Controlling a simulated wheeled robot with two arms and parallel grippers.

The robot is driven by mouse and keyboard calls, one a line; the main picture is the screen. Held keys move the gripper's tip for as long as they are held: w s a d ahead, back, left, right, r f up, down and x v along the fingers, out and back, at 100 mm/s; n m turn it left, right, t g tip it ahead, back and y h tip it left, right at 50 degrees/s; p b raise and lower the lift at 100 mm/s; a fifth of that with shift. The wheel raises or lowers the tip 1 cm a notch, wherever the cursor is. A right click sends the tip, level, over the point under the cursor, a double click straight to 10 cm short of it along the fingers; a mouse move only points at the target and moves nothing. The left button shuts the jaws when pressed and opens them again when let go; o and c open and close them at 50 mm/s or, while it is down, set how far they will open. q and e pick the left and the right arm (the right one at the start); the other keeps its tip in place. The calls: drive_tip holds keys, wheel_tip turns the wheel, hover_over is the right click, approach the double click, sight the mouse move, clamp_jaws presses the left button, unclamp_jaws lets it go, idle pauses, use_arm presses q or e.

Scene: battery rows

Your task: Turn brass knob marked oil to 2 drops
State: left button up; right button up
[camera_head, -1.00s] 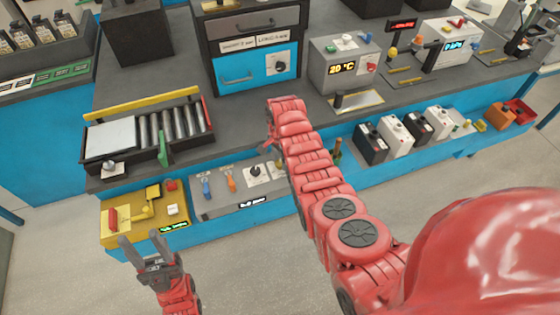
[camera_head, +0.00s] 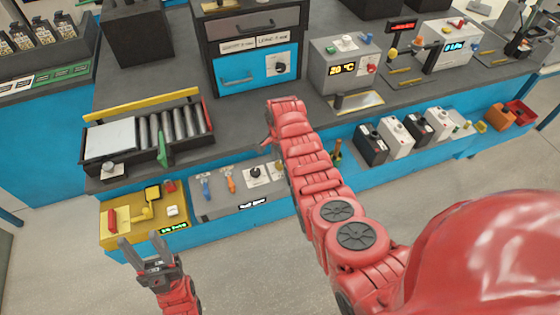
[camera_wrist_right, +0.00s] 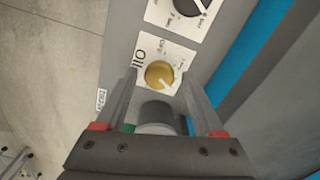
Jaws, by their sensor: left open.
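The brass knob (camera_wrist_right: 160,75) sits on a white plate (camera_wrist_right: 178,50) lettered OIL in the right wrist view. A pale line on the knob points to the picture's lower right; the small dial lettering is too small to read surely. My right gripper (camera_wrist_right: 160,82) is open, its fingertips on either side of the knob; contact cannot be told. A dark cylinder (camera_wrist_right: 157,113) shows between the fingers, nearer the camera. My left gripper (camera_head: 146,250) is open and empty in front of the yellow panel.
A dark knob (camera_wrist_right: 187,7) on another white plate is beside the brass one. Blue and orange levers (camera_head: 231,183) stand on the same grey panel (camera_head: 222,203). The yellow panel (camera_head: 118,236) is to its left. Several black and white canisters (camera_head: 397,140) stand to the right.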

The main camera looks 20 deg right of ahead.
drive_tip(key=shift+o, duration=0.2)
drive_tip(key=shift+r, duration=0.15)
wheel_tip(320, 180, up, 8)
drive_tip(key=shift+f+b, duration=0.2)
drive_tip(key=shift+b, duration=1.05)
wheel_tip(320, 180, up, 8)
drive_tip(key=p, duration=0.6)
hover_over(280, 163)
drive_tip(key=shift+s+r, duration=0.15)
drive_tip(key=shift+r, duration=0.6)
